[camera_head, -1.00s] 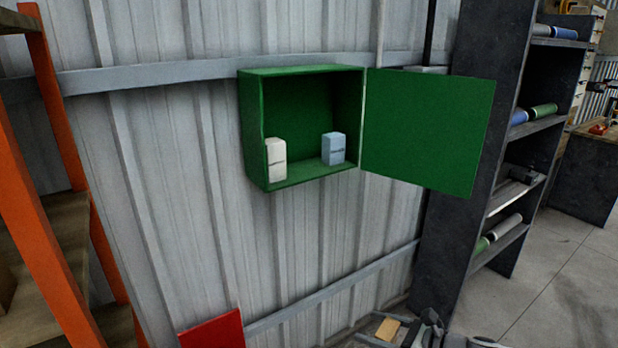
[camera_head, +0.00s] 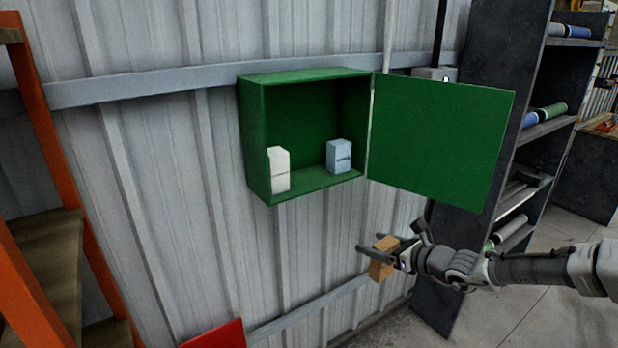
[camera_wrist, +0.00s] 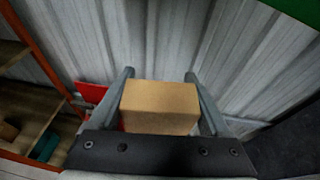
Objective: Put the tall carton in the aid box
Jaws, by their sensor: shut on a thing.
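The aid box (camera_head: 254,135) is a green wall cabinet with its door (camera_head: 440,140) swung open to the right. A white carton (camera_head: 278,170) stands inside at the left, and a light blue carton (camera_head: 339,156) stands inside at the right. My gripper (camera_head: 372,250) is below the box and right of its middle, in front of the wall. It is shut on a tan carton (camera_head: 381,258). In the wrist view the tan carton (camera_wrist: 160,107) sits between the two fingers. A corner of green shows at the top right there.
An orange-framed shelf rack (camera_head: 45,120) stands at the left. A dark shelf unit (camera_head: 480,110) with rolls stands at the right, behind the open door. A red panel (camera_head: 215,335) is low by the wall. The space in front of the box opening is clear.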

